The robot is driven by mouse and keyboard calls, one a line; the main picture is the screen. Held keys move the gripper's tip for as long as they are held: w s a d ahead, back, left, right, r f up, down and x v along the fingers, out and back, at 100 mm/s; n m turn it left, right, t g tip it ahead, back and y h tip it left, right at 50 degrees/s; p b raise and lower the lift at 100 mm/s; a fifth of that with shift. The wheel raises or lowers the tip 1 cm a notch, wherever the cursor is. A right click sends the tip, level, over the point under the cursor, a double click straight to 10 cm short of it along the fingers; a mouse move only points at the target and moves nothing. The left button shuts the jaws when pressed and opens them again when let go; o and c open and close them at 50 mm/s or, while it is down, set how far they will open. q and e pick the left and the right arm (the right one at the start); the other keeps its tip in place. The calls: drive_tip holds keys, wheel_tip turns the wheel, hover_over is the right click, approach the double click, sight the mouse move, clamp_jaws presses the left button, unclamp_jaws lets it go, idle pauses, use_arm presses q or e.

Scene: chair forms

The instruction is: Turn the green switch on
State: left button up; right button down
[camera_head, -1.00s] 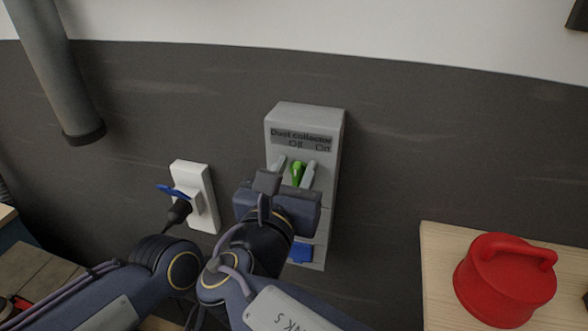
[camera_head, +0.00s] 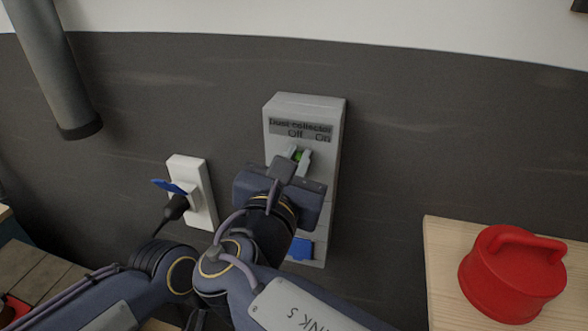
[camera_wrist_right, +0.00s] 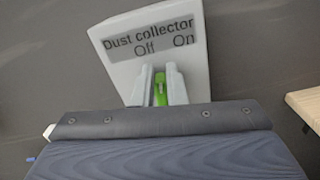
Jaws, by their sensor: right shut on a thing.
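The green switch (camera_head: 297,155) sits on the front of the grey dust collector box (camera_head: 305,107), under a label with "Off" at the left and "On" at the right. My right gripper (camera_head: 299,158) is at the box, its two pale fingers closed around the switch. In the right wrist view the green switch (camera_wrist_right: 160,90) shows between the fingers (camera_wrist_right: 160,86), below the word "Off" and to its right. The gripper body hides the lower front of the box. My left gripper cannot be made out.
A white wall outlet (camera_head: 196,180) with a blue part and a black plug (camera_head: 176,207) is left of the box. A red lidded container (camera_head: 510,278) stands on a wooden top at right. A grey pipe (camera_head: 55,75) hangs at upper left. The wall right of the box is clear.

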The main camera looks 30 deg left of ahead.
drive_tip(key=f+m+b, duration=0.1)
drive_tip(key=m+b, duration=0.4)
drive_tip(key=b, duration=0.1)
drive_tip(key=d+f+m+b, duration=0.1)
drive_tip(key=m+b, duration=0.4)
drive_tip(key=b, duration=0.1)
drive_tip(key=f+m+b, duration=0.1)
drive_tip(key=m+b, duration=0.4)
drive_tip(key=b, duration=0.1)
drive_tip(key=shift+d+m+b, duration=0.15)
drive_tip(key=shift+m+b, duration=0.25)
drive_tip(key=c, duration=1.8)
unclamp_jaws()
drive_tip(key=o, duration=0.3)
drive_tip(key=shift+a, duration=0.2)
drive_tip(key=shift+o, duration=0.2)
drive_tip(key=shift+w+d+r, duration=0.1)
drive_tip(key=shift+d+r, duration=0.05)
